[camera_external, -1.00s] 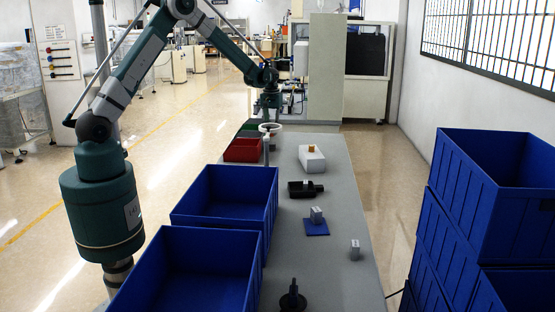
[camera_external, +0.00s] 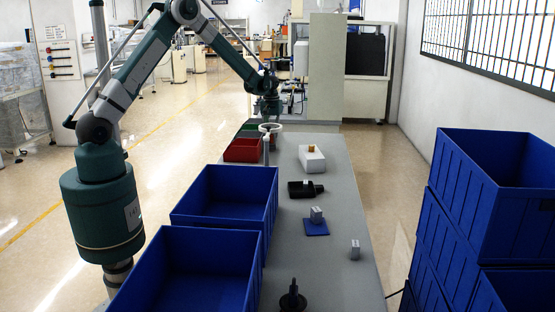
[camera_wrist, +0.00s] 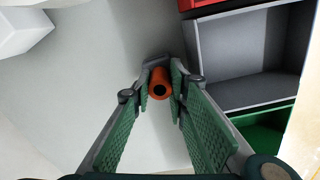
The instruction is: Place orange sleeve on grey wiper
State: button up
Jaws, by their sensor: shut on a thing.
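In the wrist view the orange sleeve (camera_wrist: 160,82) is between the green-padded fingers of my gripper (camera_wrist: 161,96), which are shut on it near their tips. The sleeve's dark round hole faces the camera. In the external view my gripper (camera_external: 271,126) is at the far end of the table, by a white ring-shaped part; the sleeve is too small there to make out clearly. I cannot tell for sure which thing is the grey wiper. A grey block (camera_external: 316,213) stands on a blue plate (camera_external: 317,229), and another small grey block (camera_external: 355,248) stands nearer, at the right.
A white box (camera_external: 312,158) with a small orange-brown piece on top and a black part (camera_external: 300,190) are on the table (camera_external: 335,270). Large blue bins (camera_external: 215,195) line its left side; a black spindle-like part (camera_external: 293,298) is at the front.

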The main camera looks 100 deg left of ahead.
jog(key=shift+f, duration=0.2)
jog(key=o, duration=0.4)
jog(key=shift+r, duration=0.1)
jog(key=shift+r, duration=0.1)
notch_tip(320, 180, up, 12)
jog(key=p, duration=0.1)
jog(key=shift+p, duration=0.3)
dwell(0.6)
dwell(0.3)
